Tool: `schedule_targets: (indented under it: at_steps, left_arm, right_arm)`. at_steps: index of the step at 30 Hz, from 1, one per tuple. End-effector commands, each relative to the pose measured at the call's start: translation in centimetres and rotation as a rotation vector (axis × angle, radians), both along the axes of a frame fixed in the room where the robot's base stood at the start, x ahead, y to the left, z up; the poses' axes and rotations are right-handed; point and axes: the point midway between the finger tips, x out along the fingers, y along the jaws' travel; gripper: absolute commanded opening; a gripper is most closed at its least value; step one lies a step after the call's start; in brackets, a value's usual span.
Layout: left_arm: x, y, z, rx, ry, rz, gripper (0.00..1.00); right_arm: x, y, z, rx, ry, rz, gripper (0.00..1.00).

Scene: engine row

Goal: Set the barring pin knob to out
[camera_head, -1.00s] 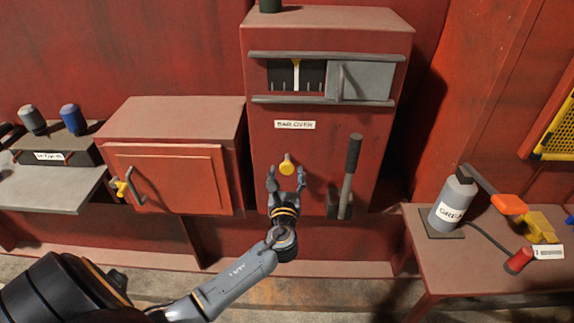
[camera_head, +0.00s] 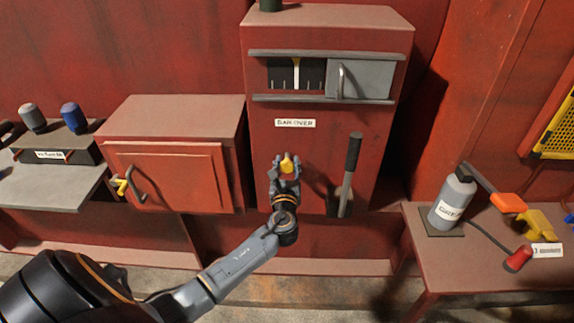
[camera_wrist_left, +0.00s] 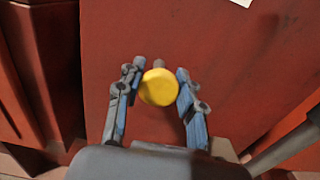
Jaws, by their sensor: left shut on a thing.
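The barring pin knob (camera_head: 287,163) is a small yellow knob on the front of the red BAR OVER cabinet (camera_head: 335,130). My left gripper (camera_head: 286,165) is at the knob from below, its fingers on either side and shut on it. In the left wrist view the yellow knob (camera_wrist_left: 158,87) shows as a round face between the two fingers (camera_wrist_left: 154,92), with a short grey stem behind it. How far the knob stands out from the cabinet cannot be told exactly. My right gripper is not in view.
An upright lever (camera_head: 348,175) with a black grip stands just right of the knob. A grey sliding cover (camera_head: 365,80) is above. A lower red cabinet (camera_head: 175,180) with a handle stands left. A table (camera_head: 450,275) with a grease can (camera_head: 453,200) is right.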

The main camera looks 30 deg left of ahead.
Motion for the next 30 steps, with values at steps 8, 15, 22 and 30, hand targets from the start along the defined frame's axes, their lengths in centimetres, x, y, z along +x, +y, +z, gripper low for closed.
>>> schedule_targets:
  at_steps: [8, 15, 22, 30]
  left_arm:
    - [-2.2, -1.4, 0.1, 0.0, 0.006, -0.002, 0.0]
    - [-3.1, -2.0, -0.3, -0.002, 0.005, -0.002, 0.0]
    - [-3.1, -2.0, -0.4, -0.003, 0.007, -0.002, 0.59]
    - [-3.0, -1.9, -0.2, -0.002, 0.003, -0.001, 0.59]
  right_arm:
    - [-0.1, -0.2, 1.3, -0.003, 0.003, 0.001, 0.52]
    - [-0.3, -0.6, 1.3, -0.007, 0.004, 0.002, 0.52]
    - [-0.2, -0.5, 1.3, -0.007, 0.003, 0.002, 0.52]
    - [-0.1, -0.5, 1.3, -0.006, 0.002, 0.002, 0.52]
